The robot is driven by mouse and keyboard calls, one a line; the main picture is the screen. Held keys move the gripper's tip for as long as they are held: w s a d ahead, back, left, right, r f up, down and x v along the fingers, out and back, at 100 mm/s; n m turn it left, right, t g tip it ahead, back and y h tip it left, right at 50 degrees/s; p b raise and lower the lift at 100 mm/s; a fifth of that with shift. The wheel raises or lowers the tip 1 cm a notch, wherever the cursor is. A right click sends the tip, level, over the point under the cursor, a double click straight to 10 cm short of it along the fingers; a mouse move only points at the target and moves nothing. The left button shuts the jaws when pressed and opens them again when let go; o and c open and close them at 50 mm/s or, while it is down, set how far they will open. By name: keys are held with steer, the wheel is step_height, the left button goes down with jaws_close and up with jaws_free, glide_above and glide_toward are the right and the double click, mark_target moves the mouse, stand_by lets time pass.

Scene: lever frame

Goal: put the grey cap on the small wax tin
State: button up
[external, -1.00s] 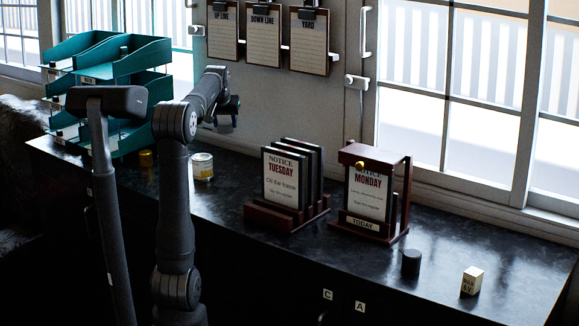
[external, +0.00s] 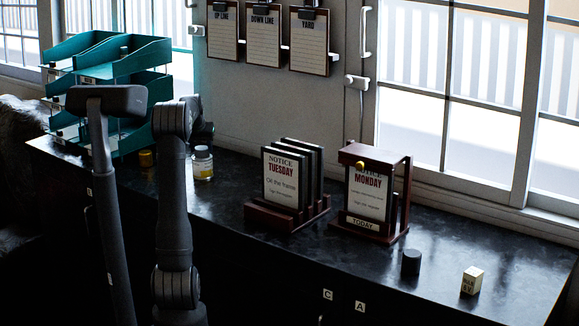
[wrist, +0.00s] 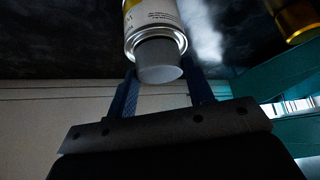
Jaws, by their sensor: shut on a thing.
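The small wax tin (external: 203,171) stands upright on the dark counter, left of the notice racks. It has a pale label with yellow and a bright metal rim, and it fills the top of the wrist view (wrist: 155,18). The grey cap (wrist: 160,62) is at the tin's rim, narrower than the tin; it also shows on top in the external view (external: 202,152). I cannot tell whether it is fully seated. My gripper (wrist: 162,76) is shut on the cap, a blue finger on each side. In the external view my arm partly hides the gripper.
A brass-coloured tin (external: 147,159) stands left of my arm, near the teal trays (external: 122,62). Two wooden notice racks (external: 287,190) (external: 373,195) stand to the right. A dark cylinder (external: 411,262) and a cream block (external: 472,281) are at the front right.

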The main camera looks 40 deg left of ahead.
mark_target(201, 148)
steer(key=o, duration=0.9)
steer(key=shift+o, duration=0.2)
steer(key=shift+d+r, duration=0.1)
steer(key=shift+r, duration=0.25)
steer(key=v, duration=1.1)
steer(key=shift+s+r, duration=0.15)
steer(key=shift+s, duration=0.05)
steer(key=x, duration=1.2)
steer(key=shift+f, duration=0.25)
step_height(201, 148, up, 3)
steer(key=shift+d+f, duration=0.1)
steer(key=shift+r, duration=0.7)
